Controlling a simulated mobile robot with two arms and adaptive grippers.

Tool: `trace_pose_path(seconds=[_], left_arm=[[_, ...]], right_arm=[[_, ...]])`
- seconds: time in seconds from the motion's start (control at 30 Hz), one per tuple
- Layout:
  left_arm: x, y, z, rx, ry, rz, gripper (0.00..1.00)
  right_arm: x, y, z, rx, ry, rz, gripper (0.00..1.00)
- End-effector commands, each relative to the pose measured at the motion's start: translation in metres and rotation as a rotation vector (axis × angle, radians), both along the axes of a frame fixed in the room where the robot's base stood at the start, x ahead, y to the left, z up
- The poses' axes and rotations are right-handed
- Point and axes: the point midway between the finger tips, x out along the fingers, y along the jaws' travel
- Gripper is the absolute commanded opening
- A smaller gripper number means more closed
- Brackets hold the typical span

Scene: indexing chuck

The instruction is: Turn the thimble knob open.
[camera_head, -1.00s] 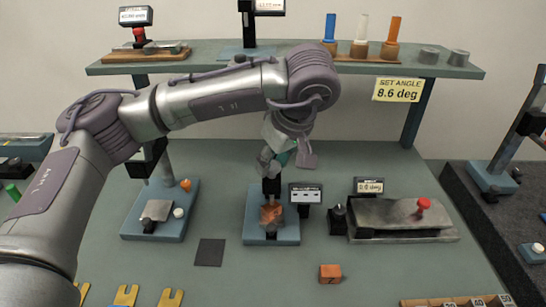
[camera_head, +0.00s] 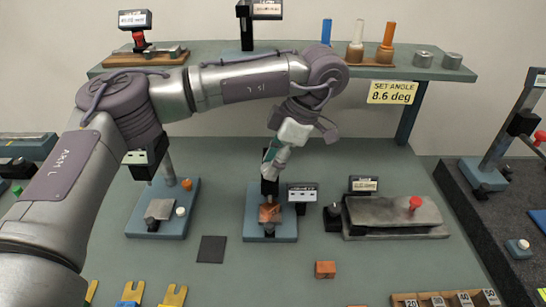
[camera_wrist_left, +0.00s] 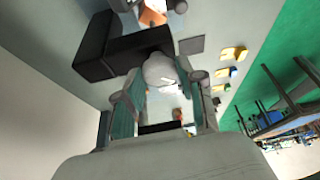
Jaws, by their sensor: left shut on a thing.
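The thimble knob (camera_wrist_left: 160,72) is a grey rounded knob on the side of a black head (camera_wrist_left: 125,48) in the left wrist view. My left gripper (camera_wrist_left: 163,95) has its teal fingers on both sides of the knob, shut on it. In the head view my left gripper (camera_head: 270,156) reaches the top of the black upright (camera_head: 270,187) on a blue base (camera_head: 284,232). A copper-coloured block (camera_head: 268,213) sits low on that base. My right gripper is not in view.
A small display (camera_head: 302,193) stands right of the upright. A second blue-based gauge (camera_head: 168,215) is to the left, a grey plate fixture (camera_head: 394,212) to the right. An orange block (camera_head: 325,269) lies in front. A shelf (camera_head: 300,68) runs behind my arm.

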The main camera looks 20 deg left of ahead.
Motion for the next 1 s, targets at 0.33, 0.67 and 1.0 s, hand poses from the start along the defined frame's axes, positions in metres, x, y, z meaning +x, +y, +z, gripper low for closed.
trace_pose_path(seconds=[0.33, 0.67, 1.0], left_arm=[[0.002, 0.001, 0.000, -0.003, 0.001, 0.330, 0.04], [0.004, 0.003, 0.000, -0.003, 0.002, 0.641, 0.04], [0.005, 0.004, -0.001, -0.002, 0.001, 0.905, 0.04]], right_arm=[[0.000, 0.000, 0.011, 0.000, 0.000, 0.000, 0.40], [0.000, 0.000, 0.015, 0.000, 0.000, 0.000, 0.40], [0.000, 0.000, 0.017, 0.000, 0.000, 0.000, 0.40]])
